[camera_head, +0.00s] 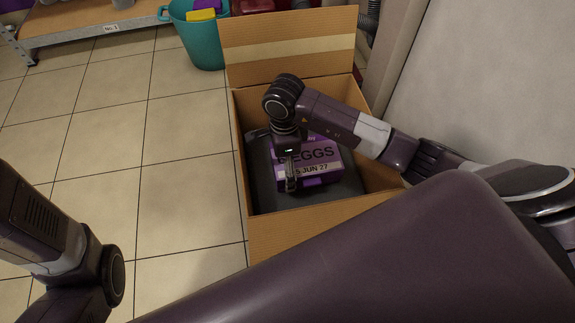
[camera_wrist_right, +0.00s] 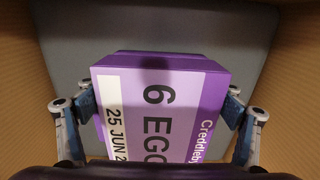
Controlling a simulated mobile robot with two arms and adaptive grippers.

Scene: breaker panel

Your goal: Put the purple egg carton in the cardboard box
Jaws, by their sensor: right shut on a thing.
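My right gripper (camera_head: 291,182) reaches down into the box and is shut on the carton. In the right wrist view the carton (camera_wrist_right: 165,105) sits between the two fingers (camera_wrist_right: 160,112), one at each side. A dark grey surface (camera_wrist_right: 190,28) lies beneath the carton; I cannot tell whether the carton touches it. Of my left arm only dark links show at the lower left; its gripper is out of view.
The box's far flap (camera_head: 290,30) stands up, and its near flap folds outward. A teal bucket (camera_head: 200,40) with a yellow item stands behind the box to the left. A low shelf (camera_head: 90,25) is at the upper left. A pale wall (camera_head: 490,90) is on the right. Tiled floor left of the box is clear.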

